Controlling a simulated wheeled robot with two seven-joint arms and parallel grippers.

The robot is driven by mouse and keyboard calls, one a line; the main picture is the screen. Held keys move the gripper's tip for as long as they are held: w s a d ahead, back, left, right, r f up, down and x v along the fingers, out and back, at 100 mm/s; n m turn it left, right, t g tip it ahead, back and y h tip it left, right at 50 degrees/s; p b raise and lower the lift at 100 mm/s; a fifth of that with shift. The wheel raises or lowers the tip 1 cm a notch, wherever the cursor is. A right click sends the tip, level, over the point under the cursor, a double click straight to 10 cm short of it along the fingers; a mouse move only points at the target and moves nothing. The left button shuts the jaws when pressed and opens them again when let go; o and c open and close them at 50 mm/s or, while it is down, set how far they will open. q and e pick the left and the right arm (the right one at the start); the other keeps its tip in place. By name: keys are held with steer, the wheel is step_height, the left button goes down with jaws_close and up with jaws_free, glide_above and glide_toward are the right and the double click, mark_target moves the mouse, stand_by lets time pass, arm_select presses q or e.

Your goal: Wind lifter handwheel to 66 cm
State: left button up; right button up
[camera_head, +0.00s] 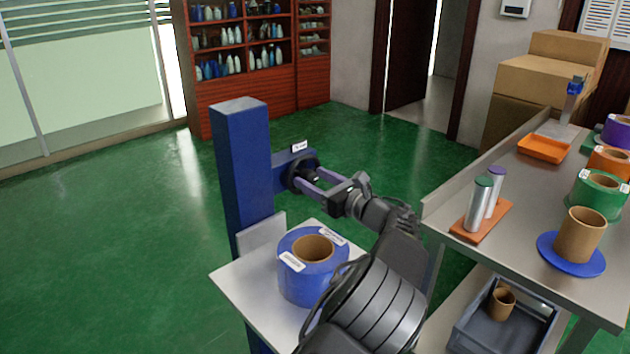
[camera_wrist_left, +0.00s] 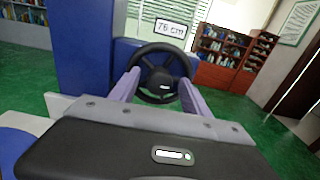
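The blue lifter column (camera_head: 243,175) stands left of centre, with a blue arm carrying a dark round handwheel (camera_head: 302,173). The handwheel faces me in the left wrist view (camera_wrist_left: 160,73). A small display sign (camera_wrist_left: 170,29) above it appears to read 76 cm; its text is too small in the head view. My left gripper (camera_head: 312,182) is at the handwheel. Its two purple fingers (camera_wrist_left: 158,84) are wide apart, one towards each side of the rim, with nothing between them but the wheel behind. I cannot tell whether the tips touch it. My right gripper is not in view.
A blue roll (camera_head: 306,283) with a brown core sits on the lifter's pale platform (camera_head: 240,280) below my arm. A metal workbench (camera_head: 445,205) at right holds rolls, silver cylinders and an orange tray (camera_head: 543,149). A grey crate (camera_head: 478,325) is underneath. Green floor is clear at left.

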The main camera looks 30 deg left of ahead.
arm_select(q)
jaws_close()
stand_by(0.4)
steer(key=shift+n, duration=0.4)
steer(key=shift+f+n+b, duration=0.1)
steer(key=shift+n+b, duration=0.45)
steer(key=shift+n, duration=0.65)
steer(key=shift+n+b, duration=0.85)
steer(key=shift+n, duration=1.05)
jaws_free()
steer(key=shift+d, duration=0.1)
